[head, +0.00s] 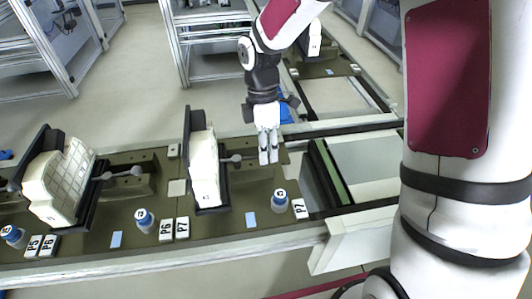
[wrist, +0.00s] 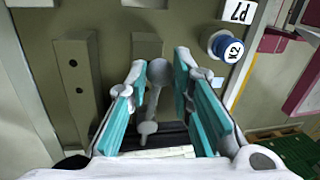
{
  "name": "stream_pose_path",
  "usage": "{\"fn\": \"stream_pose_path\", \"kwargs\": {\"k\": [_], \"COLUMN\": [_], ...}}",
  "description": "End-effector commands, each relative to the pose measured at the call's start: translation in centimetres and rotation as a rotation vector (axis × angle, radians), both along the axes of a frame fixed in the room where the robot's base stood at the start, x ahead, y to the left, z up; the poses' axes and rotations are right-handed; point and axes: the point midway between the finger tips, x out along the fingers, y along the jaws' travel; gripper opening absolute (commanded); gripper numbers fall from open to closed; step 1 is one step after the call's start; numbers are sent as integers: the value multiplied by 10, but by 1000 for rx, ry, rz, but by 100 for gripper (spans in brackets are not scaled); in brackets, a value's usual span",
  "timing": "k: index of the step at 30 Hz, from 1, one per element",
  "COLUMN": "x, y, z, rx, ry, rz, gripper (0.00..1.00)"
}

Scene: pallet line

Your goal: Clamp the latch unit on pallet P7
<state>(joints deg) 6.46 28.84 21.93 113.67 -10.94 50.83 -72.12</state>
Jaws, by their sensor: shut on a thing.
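A grey lever (head: 237,158) with a ball end (wrist: 159,72) sticks out to the right of the plate. My gripper (head: 268,160) points down at the lever's outer end. The finger contact itself is hard to see.
A blue-and-white round piece (head: 280,200) stands beside the P7 label. A neighbouring pallet on the left carries a larger white part (head: 60,180) with a similar lever (head: 123,174). The conveyor frame (head: 330,175) lies right of P7. Metal shelving (head: 205,45) stands behind.

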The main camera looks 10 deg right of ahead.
Motion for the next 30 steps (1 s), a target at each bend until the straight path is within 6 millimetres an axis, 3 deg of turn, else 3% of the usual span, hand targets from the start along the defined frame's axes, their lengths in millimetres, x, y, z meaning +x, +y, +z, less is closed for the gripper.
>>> {"fn": "stream_pose_path", "kwargs": {"k": [9,24,25,27,30], "x": [8,10,10,10,9], "y": [0,0,0,0,0], "z": [1,1,1,1,1], "rx": [1,0,1,1,1], "ry": [-3,-5,-5,-5,-3], "rz": [100,114,114,114,113], "gripper": [0,0,28,41,41]}}
